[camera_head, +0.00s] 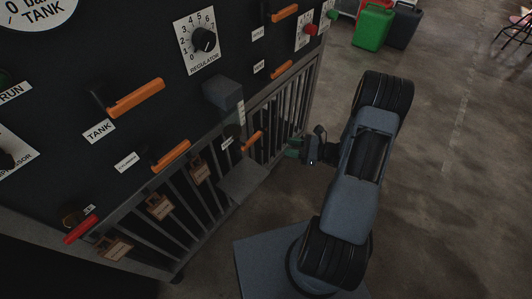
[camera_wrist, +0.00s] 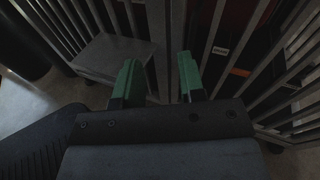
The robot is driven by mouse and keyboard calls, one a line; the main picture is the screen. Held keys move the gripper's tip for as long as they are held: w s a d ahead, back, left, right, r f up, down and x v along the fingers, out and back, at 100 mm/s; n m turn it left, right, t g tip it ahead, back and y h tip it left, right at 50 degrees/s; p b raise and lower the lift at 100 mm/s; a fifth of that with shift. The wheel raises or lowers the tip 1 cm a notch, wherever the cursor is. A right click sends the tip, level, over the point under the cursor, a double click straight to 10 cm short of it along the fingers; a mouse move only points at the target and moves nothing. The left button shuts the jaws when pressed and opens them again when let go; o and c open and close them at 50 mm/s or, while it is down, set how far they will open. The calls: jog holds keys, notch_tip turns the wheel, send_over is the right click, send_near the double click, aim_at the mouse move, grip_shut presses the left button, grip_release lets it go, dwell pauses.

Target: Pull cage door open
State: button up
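A grey barred cage runs along the lower part of the dark control panel. Its right barred section (camera_head: 285,106) stands just beyond my gripper (camera_head: 292,149) in the head view; I cannot tell for sure which section is the door. In the wrist view, my gripper's two green fingers (camera_wrist: 158,68) are apart, with nothing clearly held between them. A grey upright post lies beyond the gap between the fingers. Barred panels (camera_wrist: 206,40) flank it on both sides. Whether a finger touches a bar or post cannot be told. No door handle is clearly visible.
A grey ledge (camera_head: 243,181) juts from the cage, left of my gripper. Orange levers, including one (camera_head: 252,140) near my gripper, stick out of the panel. Green (camera_head: 372,27) and dark bins stand at the back.

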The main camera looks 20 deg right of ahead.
aim_at(266, 149)
notch_tip(266, 149, down, 6)
jog(key=w+d+m+t+h+b, duration=0.1)
jog(key=d+m+t+b, duration=0.1)
jog(key=m+t, duration=0.15)
jog(key=b+x, duration=0.1)
jog(key=x, duration=0.3)
jog(key=b+x, duration=0.1)
jog(key=x, duration=0.7)
jog(key=shift+w+f+b, duration=0.35)
jog(key=shift+w+b, duration=0.05)
jog(key=shift+w, duration=0.05)
grip_shut()
